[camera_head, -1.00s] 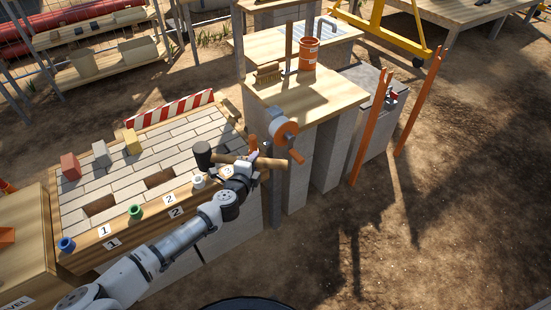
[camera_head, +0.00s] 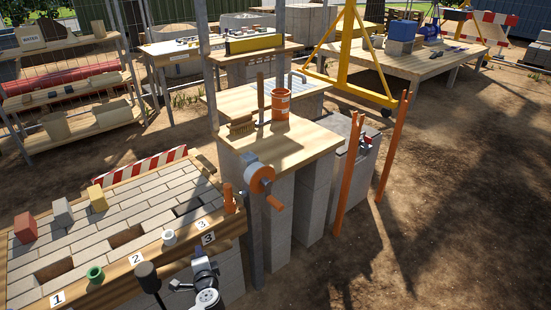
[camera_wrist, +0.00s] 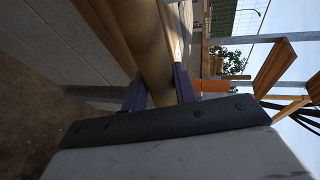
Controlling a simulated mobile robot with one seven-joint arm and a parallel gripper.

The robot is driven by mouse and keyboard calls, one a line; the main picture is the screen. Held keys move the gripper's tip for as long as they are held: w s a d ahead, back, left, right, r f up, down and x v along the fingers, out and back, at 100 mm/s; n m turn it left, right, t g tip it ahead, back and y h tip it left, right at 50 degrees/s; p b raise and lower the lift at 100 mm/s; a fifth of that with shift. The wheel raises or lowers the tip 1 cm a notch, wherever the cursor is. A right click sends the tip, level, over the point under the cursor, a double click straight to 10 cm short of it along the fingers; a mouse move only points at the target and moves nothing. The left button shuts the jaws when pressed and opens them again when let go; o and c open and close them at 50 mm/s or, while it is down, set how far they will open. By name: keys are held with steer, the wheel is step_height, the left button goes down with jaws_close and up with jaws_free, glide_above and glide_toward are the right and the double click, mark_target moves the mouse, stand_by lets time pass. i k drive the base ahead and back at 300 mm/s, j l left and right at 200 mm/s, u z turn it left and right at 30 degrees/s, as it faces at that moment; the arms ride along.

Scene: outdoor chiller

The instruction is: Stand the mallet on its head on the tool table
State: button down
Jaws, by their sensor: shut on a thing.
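The mallet shows its black head (camera_head: 147,277) at the bottom of the head view, in front of the brick-topped bench. Its round wooden handle (camera_wrist: 150,45) runs between the two dark fingers of my gripper (camera_wrist: 160,90) in the wrist view. My gripper is shut on the handle, and the mallet is held clear of the bench edge. In the head view the handle is mostly hidden. A wooden table with a few tools and a blue box (camera_head: 437,65) stands at the far right back. Which table is the tool table is not clear from a label.
The brick bench (camera_head: 130,215) is at left. A wood-topped block stand (camera_head: 285,150) with an orange bucket (camera_head: 281,104), a brush and a side crank (camera_head: 262,180) is at centre. Orange posts (camera_head: 350,175) and a yellow frame (camera_head: 350,65) stand between it and the back table. Open dirt lies at right.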

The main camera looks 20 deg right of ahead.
mark_target(292, 140)
steer(key=k, duration=0.55)
steer(key=k+u, duration=0.1)
steer(key=u, duration=3)
steer(key=k+l+u, duration=0.25)
steer(key=u, duration=0.25)
steer(key=k+l, duration=0.25)
steer(key=k, duration=0.15)
steer(key=k+l, duration=0.2)
steer(key=k, duration=0.2)
steer(key=k+l, duration=0.25)
steer(key=k, duration=0.15)
steer(key=k+l, duration=0.15)
steer(key=k, duration=0.5)
